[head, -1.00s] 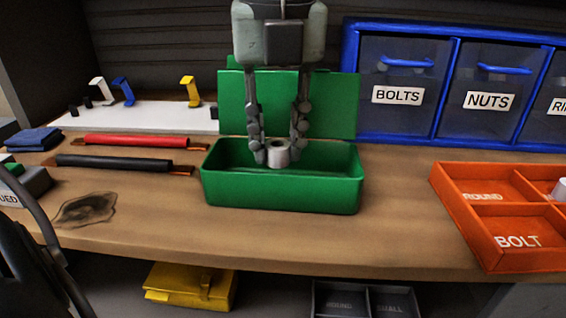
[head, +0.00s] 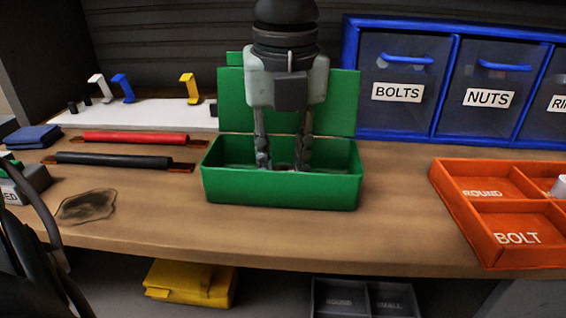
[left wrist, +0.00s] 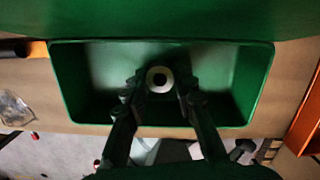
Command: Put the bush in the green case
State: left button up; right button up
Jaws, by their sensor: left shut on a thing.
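The green case (head: 280,190) stands open on the workbench, with its lid (head: 345,100) raised at the back. My left gripper (head: 282,165) reaches down into the case from above, with its fingertips below the rim. In the left wrist view the bush (left wrist: 160,79), a small pale ring with a dark hole, is held between the fingertips, inside the walls of the case (left wrist: 258,85). In the head view the bush is mostly hidden by the front wall and fingers. I cannot tell whether it touches the case floor. My right gripper is not in view.
An orange divided tray (head: 480,230) is to the right. Blue drawers (head: 440,100) stand behind it. Red (head: 135,137) and black (head: 115,160) handled tools, a blue cloth (head: 33,136) and a white board with hooks (head: 150,118) are to the left. The bench in front of the case is clear.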

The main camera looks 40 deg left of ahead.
pick_arm(q)
jog(key=o, duration=0.9)
jog(key=shift+c, duration=0.2)
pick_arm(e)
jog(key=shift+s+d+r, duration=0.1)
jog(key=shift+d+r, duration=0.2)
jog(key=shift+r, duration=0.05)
pick_arm(q)
jog(key=shift+r, duration=0.85)
notch_tip(320, 180, up, 10)
jog(key=s, duration=0.1)
jog(key=shift+d+r+p, duration=0.25)
jog(key=shift+d+p, duration=0.2)
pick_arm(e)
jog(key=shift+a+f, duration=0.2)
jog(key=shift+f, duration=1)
